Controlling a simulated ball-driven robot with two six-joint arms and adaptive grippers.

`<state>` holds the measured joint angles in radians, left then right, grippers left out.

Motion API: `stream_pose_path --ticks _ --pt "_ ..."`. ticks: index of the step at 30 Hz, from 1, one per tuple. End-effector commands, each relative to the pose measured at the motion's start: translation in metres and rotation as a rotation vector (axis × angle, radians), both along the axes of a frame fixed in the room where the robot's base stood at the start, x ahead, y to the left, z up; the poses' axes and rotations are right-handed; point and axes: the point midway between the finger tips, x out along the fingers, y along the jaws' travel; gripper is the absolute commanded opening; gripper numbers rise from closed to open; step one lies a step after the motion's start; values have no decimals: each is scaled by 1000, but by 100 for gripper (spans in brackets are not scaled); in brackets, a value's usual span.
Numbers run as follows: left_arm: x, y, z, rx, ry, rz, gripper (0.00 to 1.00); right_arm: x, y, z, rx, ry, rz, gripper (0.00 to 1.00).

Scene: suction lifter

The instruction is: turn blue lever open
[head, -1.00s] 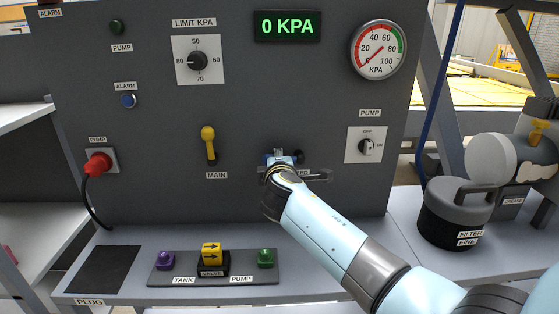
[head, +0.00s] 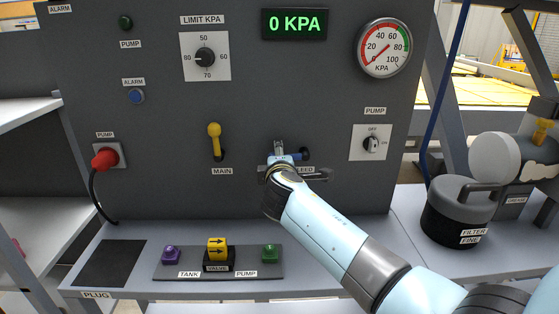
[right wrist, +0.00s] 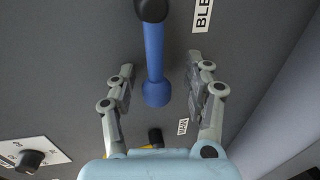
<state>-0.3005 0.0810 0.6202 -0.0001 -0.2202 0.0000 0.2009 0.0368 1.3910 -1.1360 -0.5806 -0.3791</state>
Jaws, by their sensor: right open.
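The blue lever (right wrist: 154,65) sticks out from its dark pivot (right wrist: 151,9) on the grey panel, beside the partly seen BLEED label. In the head view only a little of the lever (head: 294,156) shows, running left from its pivot; my gripper hides the rest. My right gripper (right wrist: 160,66) is open, one finger on each side of the lever, with a visible gap on both sides. In the head view this gripper (head: 281,150) is at the panel, just left of the pivot. My left gripper is not in view.
The yellow MAIN lever (head: 215,140) is on the panel left of my gripper. A display (head: 294,24) reads 0 KPA, near a round gauge (head: 384,48). A PUMP knob (head: 371,144) sits to the right. A button box (head: 218,262) stands on the shelf below; a dark filter canister (head: 458,212) stands at right.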

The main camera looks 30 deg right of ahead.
Motion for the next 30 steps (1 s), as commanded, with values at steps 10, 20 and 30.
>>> stream_pose_path --ticks 10,20,30 --pt "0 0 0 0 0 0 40 -16 10 4 -1 -1 -2 51" --pt "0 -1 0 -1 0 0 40 -76 49 17 3 1 1 51" --pt "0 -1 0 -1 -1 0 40 -100 64 24 -1 1 1 51"
